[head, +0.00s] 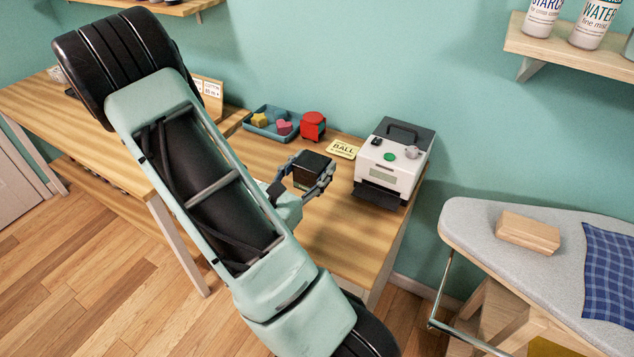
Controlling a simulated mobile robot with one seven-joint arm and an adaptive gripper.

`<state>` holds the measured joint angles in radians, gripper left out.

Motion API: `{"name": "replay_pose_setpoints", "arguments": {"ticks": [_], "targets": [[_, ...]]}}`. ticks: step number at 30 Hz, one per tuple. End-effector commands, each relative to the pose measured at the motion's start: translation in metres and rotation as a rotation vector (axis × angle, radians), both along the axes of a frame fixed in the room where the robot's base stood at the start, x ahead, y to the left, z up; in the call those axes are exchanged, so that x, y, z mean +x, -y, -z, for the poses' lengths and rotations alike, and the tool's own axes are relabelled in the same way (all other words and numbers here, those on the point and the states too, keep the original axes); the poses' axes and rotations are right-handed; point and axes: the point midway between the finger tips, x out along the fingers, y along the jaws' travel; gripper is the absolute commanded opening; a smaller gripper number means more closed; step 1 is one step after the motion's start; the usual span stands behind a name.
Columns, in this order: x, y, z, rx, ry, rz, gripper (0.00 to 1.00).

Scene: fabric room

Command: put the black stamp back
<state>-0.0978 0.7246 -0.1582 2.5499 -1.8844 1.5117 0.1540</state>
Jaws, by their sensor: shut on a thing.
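My gripper (318,178) is shut on the black stamp (310,165), a dark boxy block with a pale patch on its lower side. The stamp is over the wooden table, in front of the red stamp (313,124); I cannot tell whether it touches the tabletop. The red stamp stands upright at the back of the table, just right of the blue tray (250,127). Part of my gripper is hidden behind my arm.
The tray holds a yellow and a pink piece. A yellow "BALL" card (343,149) lies left of a white and black machine (392,160). At right, an ironing board (480,225) bears a wooden block (528,233) and blue checked cloth (610,270). A shelf (570,50) hangs above.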

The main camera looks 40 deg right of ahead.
Motion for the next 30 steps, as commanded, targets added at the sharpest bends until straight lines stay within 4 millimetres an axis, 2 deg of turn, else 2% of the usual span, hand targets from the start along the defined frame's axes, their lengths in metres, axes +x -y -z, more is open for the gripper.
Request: {"name": "replay_pose_setpoints", "arguments": {"ticks": [1, 15, 17, 19, 24, 30], "targets": [[0.002, 0.004, 0.008, -0.001, 0.005, 0.003, 0.24], [0.016, 0.021, 0.016, -0.001, 0.003, 0.002, 0.24], [0.022, 0.029, 0.018, -0.001, -0.001, 0.005, 0.24], [0.031, 0.041, 0.023, -0.003, -0.002, 0.005, 0.24], [0.045, 0.056, 0.050, -0.001, -0.004, 0.002, 0.24], [0.056, 0.069, 0.069, -0.002, -0.002, 0.001, 0.24]]}}
